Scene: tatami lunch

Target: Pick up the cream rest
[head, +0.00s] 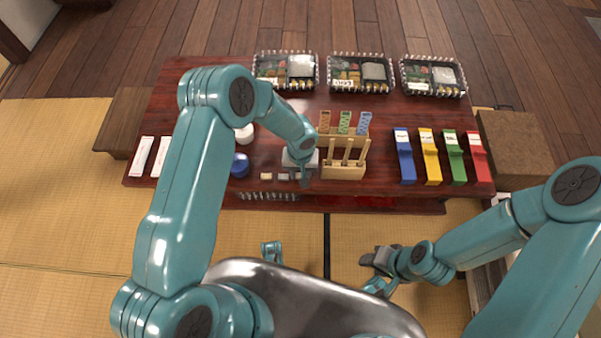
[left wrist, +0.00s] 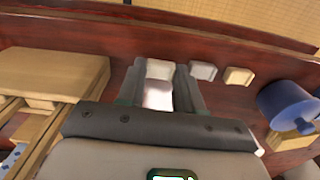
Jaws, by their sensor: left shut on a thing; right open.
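My left gripper (head: 303,180) is low over the front edge of the dark red table. In the left wrist view its two dark fingers (left wrist: 160,88) are shut on a small off-white block, which looks like the cream rest (left wrist: 158,69). A light greyish rest (left wrist: 203,71) and a tan rest (left wrist: 238,76) lie beside it, apart from the fingers. In the head view those two rests show left of the gripper, and the held one is mostly hidden. My right gripper (head: 372,260) is open and empty, off the table over the tatami.
A blue cup (head: 240,165) stands left of the rests. A wooden holder (head: 343,171) stands close on the gripper's right. Blue, yellow, green and red boxes (head: 405,157) are farther right. Several clear-lidded lunch trays (head: 360,72) line the back.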

